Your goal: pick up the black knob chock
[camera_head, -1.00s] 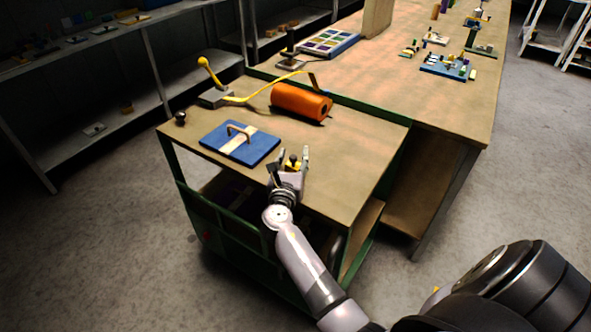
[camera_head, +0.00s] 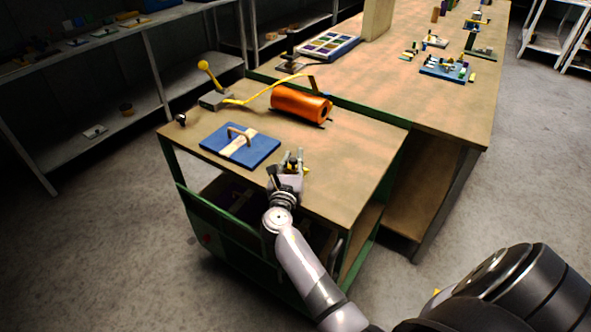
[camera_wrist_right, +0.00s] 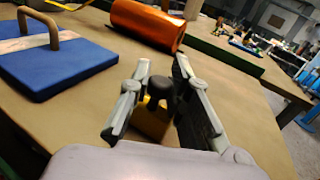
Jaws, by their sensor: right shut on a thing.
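The black knob chock is a small yellow block with a dark knob on top. In the wrist view the chock (camera_wrist_right: 152,118) sits between the fingers of my right gripper (camera_wrist_right: 163,72), close in front of the palm. In the head view my right gripper (camera_head: 290,158) is at the cart top's front edge, shut on the chock, which is mostly hidden by the fingers. I cannot tell whether the chock still touches the cart top (camera_head: 345,165). My left gripper is not in view.
A blue board (camera_head: 258,151) with a handle lies left of the gripper. An orange cylinder (camera_head: 300,103) lies behind it, beside a yellow lever (camera_head: 207,72). A small dark ball-shaped thing (camera_head: 181,119) stands at the left corner. The cart top's right side is clear.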

